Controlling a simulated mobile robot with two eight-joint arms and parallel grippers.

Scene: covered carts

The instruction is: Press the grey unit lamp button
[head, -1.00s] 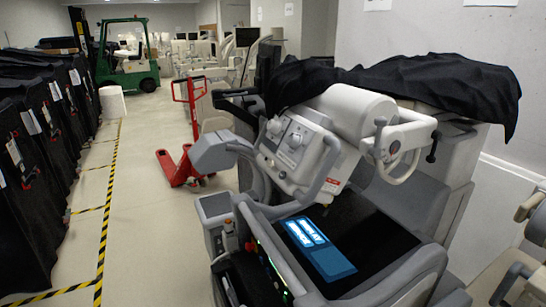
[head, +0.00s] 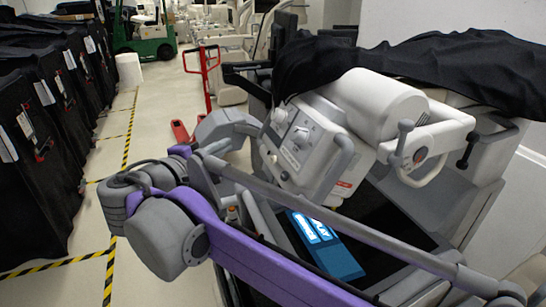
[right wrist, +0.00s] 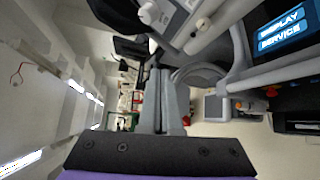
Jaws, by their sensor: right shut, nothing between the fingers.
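The grey unit (head: 360,170) is a wheeled machine with a tilted control head (head: 305,140) bearing dark and light knobs. The knobs show at the top of the right wrist view (right wrist: 150,14). I cannot tell which control is the lamp button. A lit blue screen (head: 325,245) lies below the head; it reads DISPLAY SERVICE in the right wrist view (right wrist: 280,28). My right gripper (head: 222,145) is on the left side of the control head, apart from its knobs. Its grey fingers (right wrist: 160,82) are shut and empty. My left gripper is not in view.
A black cover (head: 420,65) drapes the unit's top. An orange knob (head: 232,213) shows behind my purple right arm. Covered black carts (head: 35,130) line the left. A red pallet jack (head: 205,75) and green forklift (head: 145,40) stand behind.

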